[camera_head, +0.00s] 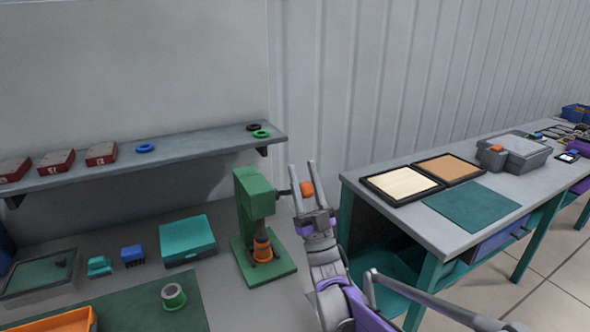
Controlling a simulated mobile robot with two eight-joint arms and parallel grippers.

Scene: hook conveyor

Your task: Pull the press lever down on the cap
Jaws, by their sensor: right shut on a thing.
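The green press (255,195) stands on its green base plate at the middle of the bench. Its dark lever arm sticks out to the right at the upper part of the press and ends in an orange knob (307,189). My right gripper (304,168) is shut on this knob, with one finger on each side of it. An orange piece (262,247), seemingly the cap, sits under the press head. What lies beneath it is partly hidden. My left gripper is not in view.
A teal box (187,240), a blue block (132,255) and a green-and-white ring piece (173,296) lie left of the press. A shelf (200,143) with red boxes and rings hangs behind. A grey side table (430,225) with trays stands close on the right.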

